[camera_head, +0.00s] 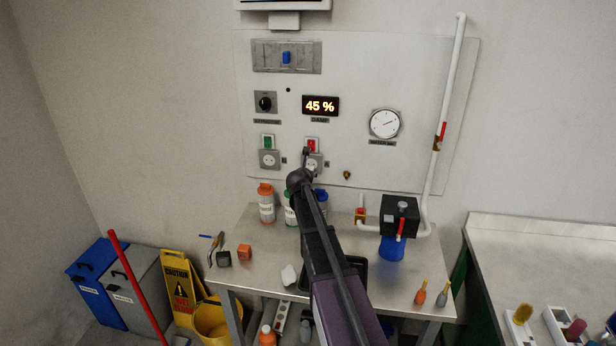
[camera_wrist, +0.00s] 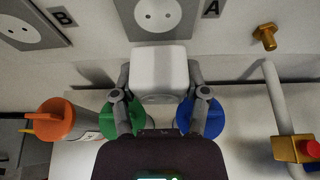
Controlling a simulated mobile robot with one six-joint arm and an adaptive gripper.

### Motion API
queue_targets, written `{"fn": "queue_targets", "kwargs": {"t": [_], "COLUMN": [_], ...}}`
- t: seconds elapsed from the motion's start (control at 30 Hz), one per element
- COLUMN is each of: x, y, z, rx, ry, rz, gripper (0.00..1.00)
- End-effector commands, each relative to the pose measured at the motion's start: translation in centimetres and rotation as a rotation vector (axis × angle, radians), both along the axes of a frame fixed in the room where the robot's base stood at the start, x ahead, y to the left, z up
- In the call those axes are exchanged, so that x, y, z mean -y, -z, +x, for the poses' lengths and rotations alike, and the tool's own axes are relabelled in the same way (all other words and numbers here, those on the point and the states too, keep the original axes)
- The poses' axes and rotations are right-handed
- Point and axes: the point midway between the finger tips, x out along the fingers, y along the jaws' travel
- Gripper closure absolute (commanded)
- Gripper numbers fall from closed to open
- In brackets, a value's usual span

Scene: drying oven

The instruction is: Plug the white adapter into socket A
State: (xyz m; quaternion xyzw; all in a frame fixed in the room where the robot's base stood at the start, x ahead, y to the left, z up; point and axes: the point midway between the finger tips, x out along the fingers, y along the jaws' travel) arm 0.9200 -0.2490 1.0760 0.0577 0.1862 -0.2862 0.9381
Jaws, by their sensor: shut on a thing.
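The white adapter (camera_wrist: 158,68) is a rounded white block between the two fingers of my gripper (camera_wrist: 158,88), which is shut on it. Socket A (camera_wrist: 158,14) is a grey plate with a round two-hole face just above the adapter in the wrist view, its letter A to the right. The adapter overlaps the plate's lower edge in the picture; whether they touch I cannot tell. In the head view socket A (camera_head: 315,161) is under the red switch, partly covered by my gripper (camera_head: 307,157). The adapter cannot be made out there.
Socket B (camera_wrist: 26,22) is to the left. Below the panel stand an orange-capped bottle (camera_head: 266,203), a green-capped bottle (camera_wrist: 122,118) and a blue-capped bottle (camera_wrist: 200,117). A brass fitting (camera_wrist: 265,36) and a white pipe (camera_wrist: 275,95) are at the right.

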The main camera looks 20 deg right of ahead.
Motion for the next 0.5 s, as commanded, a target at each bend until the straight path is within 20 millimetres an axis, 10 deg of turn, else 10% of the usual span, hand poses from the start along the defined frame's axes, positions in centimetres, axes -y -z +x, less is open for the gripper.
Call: {"fn": "queue_targets", "kwargs": {"t": [0.5], "x": [1.9], "y": [0.0], "z": [2.9], "rx": [0.001], "ry": [-0.001], "rz": [0.000], "gripper": [0.89]}}
